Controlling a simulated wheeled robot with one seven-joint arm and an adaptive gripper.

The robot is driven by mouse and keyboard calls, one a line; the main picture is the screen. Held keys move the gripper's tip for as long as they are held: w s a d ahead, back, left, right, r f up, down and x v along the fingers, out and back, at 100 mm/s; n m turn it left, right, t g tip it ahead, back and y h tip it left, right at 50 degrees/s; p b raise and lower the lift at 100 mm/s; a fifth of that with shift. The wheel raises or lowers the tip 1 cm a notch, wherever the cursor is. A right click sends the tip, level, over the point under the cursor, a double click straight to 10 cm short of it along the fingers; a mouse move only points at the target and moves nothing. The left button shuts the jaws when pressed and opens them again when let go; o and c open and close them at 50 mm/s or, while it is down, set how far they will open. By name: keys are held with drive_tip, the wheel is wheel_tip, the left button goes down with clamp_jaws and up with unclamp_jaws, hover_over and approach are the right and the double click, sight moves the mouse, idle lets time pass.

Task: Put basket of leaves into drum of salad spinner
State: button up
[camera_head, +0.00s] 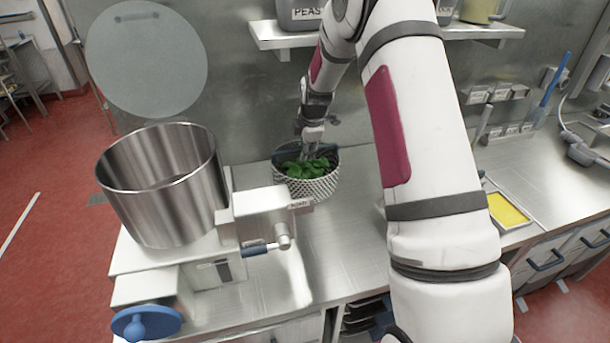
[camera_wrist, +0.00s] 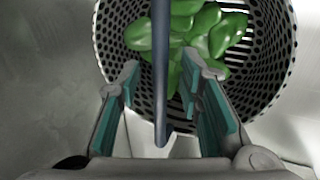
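The perforated metal basket (camera_head: 318,187) holds green leaves (camera_head: 304,168) and stands on the steel counter behind the kettle's tilting mount. In the wrist view the basket (camera_wrist: 268,85) shows at the top, with leaves (camera_wrist: 215,35) inside and a thin dark blue-grey handle (camera_wrist: 160,90) crossing in front. My gripper (camera_head: 310,156) is down at the basket's top. Its fingers (camera_wrist: 160,75) are apart, one on each side of the handle, with visible gaps. A large open steel vessel (camera_head: 165,190) stands at the left; I cannot tell if it is the spinner drum.
A round grey lid (camera_head: 147,60) is raised behind the vessel. A mount with a lever (camera_head: 262,248) and a blue handwheel (camera_head: 146,322) stands in front. A shelf (camera_head: 460,33) with containers hangs above. A tray of yellow contents (camera_head: 507,210) lies at right.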

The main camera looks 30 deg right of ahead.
drive_tip(key=shift+c, duration=0.3)
clamp_jaws()
drive_tip(key=shift+r, duration=0.1)
drive_tip(key=shift+r, duration=0.1)
drive_tip(key=shift+r+p, duration=0.35)
drive_tip(key=shift+r, duration=2.05)
